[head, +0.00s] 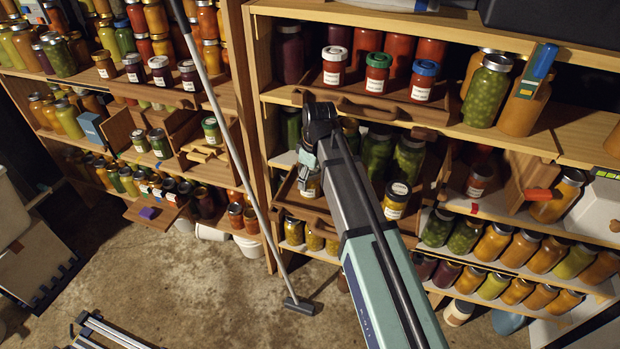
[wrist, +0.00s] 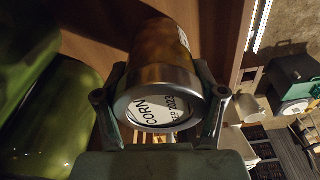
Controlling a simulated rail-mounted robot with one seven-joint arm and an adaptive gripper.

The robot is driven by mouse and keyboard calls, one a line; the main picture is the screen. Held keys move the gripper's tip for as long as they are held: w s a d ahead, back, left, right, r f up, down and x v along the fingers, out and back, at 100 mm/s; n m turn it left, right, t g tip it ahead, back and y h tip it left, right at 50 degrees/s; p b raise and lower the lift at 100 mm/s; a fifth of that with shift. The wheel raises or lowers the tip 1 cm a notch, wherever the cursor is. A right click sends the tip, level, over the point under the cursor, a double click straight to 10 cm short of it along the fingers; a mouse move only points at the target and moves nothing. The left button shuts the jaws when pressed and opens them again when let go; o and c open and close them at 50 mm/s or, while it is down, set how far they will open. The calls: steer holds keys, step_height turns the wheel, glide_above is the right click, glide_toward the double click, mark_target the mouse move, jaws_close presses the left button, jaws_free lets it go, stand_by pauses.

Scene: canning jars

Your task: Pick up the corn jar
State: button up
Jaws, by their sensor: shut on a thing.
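The corn jar (wrist: 163,55) is a glass jar with golden contents, and its lid faces the wrist camera with a white label reading "CORN". My gripper (wrist: 161,108) has one finger on each side of the jar near its lid and is shut on it. In the head view the corn jar (head: 311,188) is partly hidden under my gripper (head: 307,167), at the left side of a wooden tray (head: 303,203) on the middle shelf. I cannot tell whether its base touches the tray.
Large green jars (head: 377,155) stand behind, and green jars (wrist: 50,120) are close on the left in the wrist view. A shelf with a tray of small jars (head: 377,73) is above. A pole (head: 237,155) leans left of the shelf.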

steer(key=shift+r, duration=0.1)
step_height(320, 180, up, 32)
steer(key=p, duration=0.6)
stand_by(1.1)
steer(key=shift+f, duration=0.2)
